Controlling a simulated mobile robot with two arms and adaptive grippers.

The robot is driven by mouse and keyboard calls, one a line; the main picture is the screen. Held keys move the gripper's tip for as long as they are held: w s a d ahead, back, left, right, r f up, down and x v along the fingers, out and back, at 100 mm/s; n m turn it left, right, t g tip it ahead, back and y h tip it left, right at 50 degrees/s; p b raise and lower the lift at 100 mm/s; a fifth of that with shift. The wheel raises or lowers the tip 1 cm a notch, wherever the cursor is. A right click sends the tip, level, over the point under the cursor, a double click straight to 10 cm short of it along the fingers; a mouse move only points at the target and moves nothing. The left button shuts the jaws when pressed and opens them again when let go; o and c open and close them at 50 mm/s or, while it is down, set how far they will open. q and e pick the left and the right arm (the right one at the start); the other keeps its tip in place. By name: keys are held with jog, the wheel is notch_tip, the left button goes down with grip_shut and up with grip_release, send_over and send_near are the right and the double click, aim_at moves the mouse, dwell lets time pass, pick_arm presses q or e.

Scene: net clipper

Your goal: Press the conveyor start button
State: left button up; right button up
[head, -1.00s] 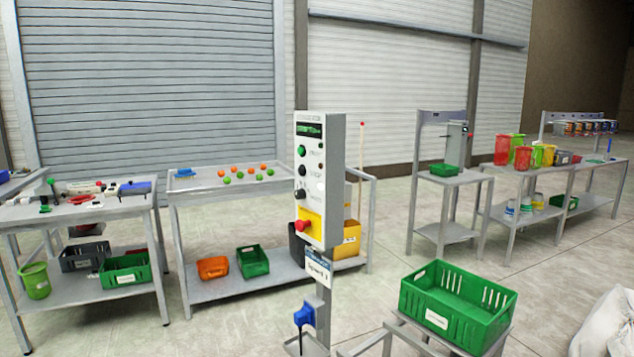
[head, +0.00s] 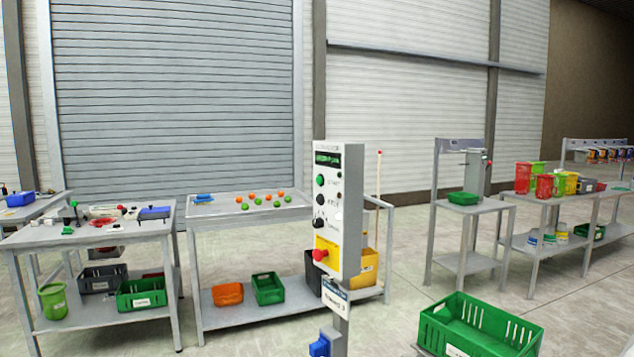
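A grey control box (head: 339,208) stands on a post in the middle of the head view. Its front has a small green display (head: 327,159) at the top. Below it are a green button (head: 320,180), a dark button (head: 319,199) and a black knob (head: 318,223), one under another, with small labels too blurred to read. A red mushroom button (head: 319,254) sits on a yellow plate at the bottom. Neither of my grippers shows in the head view, and nothing touches the box.
A green crate (head: 516,341) stands at the lower right. A tool table (head: 150,230) is at left, and a table with orange and green balls (head: 265,215) stands behind the box. More benches (head: 545,206) line the right. Open floor lies between them.

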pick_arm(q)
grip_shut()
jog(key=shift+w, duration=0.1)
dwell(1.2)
